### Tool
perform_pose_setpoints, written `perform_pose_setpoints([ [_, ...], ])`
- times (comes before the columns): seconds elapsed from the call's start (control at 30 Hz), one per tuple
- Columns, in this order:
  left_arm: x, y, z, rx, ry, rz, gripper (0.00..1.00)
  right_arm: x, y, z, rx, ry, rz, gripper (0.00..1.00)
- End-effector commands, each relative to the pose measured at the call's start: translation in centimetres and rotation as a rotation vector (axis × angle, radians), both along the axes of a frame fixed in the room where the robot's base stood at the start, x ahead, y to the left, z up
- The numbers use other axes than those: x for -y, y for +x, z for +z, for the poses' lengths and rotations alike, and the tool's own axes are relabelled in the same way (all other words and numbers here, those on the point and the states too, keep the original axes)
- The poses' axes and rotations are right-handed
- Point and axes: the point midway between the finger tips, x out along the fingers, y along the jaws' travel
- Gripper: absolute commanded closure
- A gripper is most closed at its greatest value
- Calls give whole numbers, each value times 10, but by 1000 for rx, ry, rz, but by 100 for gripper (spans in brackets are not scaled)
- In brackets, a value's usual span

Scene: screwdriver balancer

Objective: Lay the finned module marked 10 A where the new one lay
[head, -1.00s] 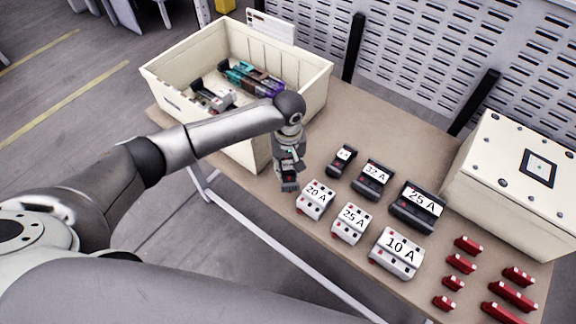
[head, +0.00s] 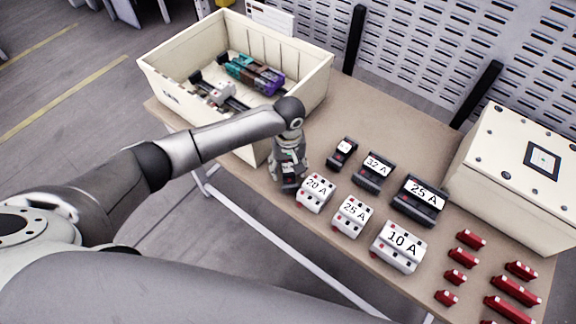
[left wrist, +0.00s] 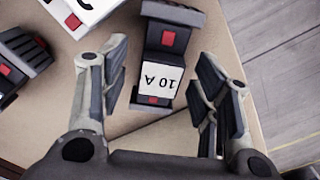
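A dark module with a white label marked 10 A (left wrist: 160,77) lies on the table between the spread fingers of my left gripper (left wrist: 163,98) in the left wrist view. The fingers stand apart from its sides. In the head view the left gripper (head: 289,180) is low at the table's front edge, left of the white 20 A module (head: 316,192), and mostly hides the dark module. A white module also marked 10 A (head: 398,246) stands farther right. My right gripper is out of view.
Dark modules (head: 373,171), a white 25 A module (head: 352,216), small red parts (head: 512,290) and a cream box (head: 510,190) stand right. The table (head: 395,125) is bare behind them.

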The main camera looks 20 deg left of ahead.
Motion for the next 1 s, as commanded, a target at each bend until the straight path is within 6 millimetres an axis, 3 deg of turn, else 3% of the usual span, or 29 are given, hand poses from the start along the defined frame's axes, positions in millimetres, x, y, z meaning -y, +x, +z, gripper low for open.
perform_pose_setpoints([
  [0.2, 0, 0, 1, 0, 1, 0, 43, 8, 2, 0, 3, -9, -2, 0],
  [0.33, 0, 0, 12, 0, -1, 0, 43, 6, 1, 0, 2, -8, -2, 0],
  [0.7, 1, 1, 87, 3, -2, 0, 43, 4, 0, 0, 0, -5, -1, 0],
  [1.0, 1, 0, 118, 0, 0, 0, 43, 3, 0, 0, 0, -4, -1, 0],
])
